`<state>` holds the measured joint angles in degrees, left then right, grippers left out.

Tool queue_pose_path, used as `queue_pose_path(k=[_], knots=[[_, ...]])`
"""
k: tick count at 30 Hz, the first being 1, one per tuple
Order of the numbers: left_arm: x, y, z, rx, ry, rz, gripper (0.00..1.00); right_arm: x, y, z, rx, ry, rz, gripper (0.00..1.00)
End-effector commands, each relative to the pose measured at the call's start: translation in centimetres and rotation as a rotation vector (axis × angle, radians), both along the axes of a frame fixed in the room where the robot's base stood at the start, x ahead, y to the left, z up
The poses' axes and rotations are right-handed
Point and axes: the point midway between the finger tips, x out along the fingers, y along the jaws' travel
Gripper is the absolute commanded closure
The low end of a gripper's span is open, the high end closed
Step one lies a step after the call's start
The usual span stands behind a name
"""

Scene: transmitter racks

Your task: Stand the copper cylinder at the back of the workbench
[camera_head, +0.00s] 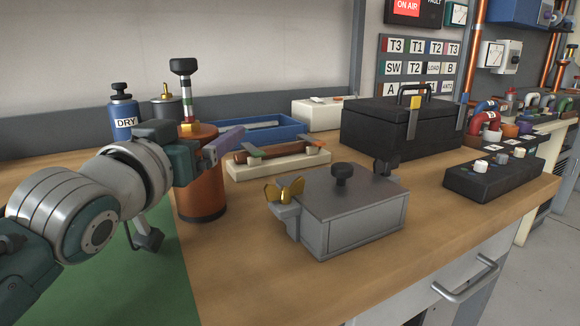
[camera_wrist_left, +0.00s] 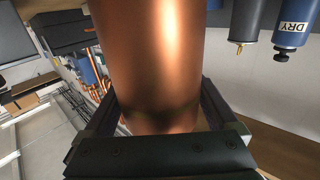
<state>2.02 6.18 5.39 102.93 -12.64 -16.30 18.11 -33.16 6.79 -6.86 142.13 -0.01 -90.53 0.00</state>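The copper cylinder (camera_head: 203,197) is upright at the left of the workbench (camera_head: 270,265), beside the green mat; it has a dark band near its base. My left gripper (camera_head: 205,150) reaches it from the left, near its upper part, with one finger on each side. In the left wrist view, the cylinder (camera_wrist_left: 155,60) fills the space between the two fingers (camera_wrist_left: 160,105), which appear to touch its sides. I cannot tell whether its base touches the bench. My right gripper is not in view.
Behind stand a blue DRY bottle (camera_head: 123,118), a grey canister (camera_head: 168,108) and a black-topped post (camera_head: 183,80). A blue tray (camera_head: 262,133), a cream holder (camera_head: 280,165), a grey box (camera_head: 350,215) and a black case (camera_head: 400,130) lie to the right. The green mat (camera_head: 150,275) is clear.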

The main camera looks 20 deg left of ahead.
Motion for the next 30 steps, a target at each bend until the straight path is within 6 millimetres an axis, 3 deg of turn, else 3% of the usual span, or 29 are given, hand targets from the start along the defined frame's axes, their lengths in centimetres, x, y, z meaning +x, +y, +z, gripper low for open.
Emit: queue_pose_path(k=[2, 24, 30], knots=[[-0.02, 0.0, 0.0, 0.0, 0.0, 0.0, 0.18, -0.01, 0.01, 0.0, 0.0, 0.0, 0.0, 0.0], [-0.04, -0.02, 0.0, 0.0, 0.0, 0.0, 1.0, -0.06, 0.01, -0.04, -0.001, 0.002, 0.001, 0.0], [-0.02, -0.02, 0.16, 0.001, -0.004, -0.001, 1.0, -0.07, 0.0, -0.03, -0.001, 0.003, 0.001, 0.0]])
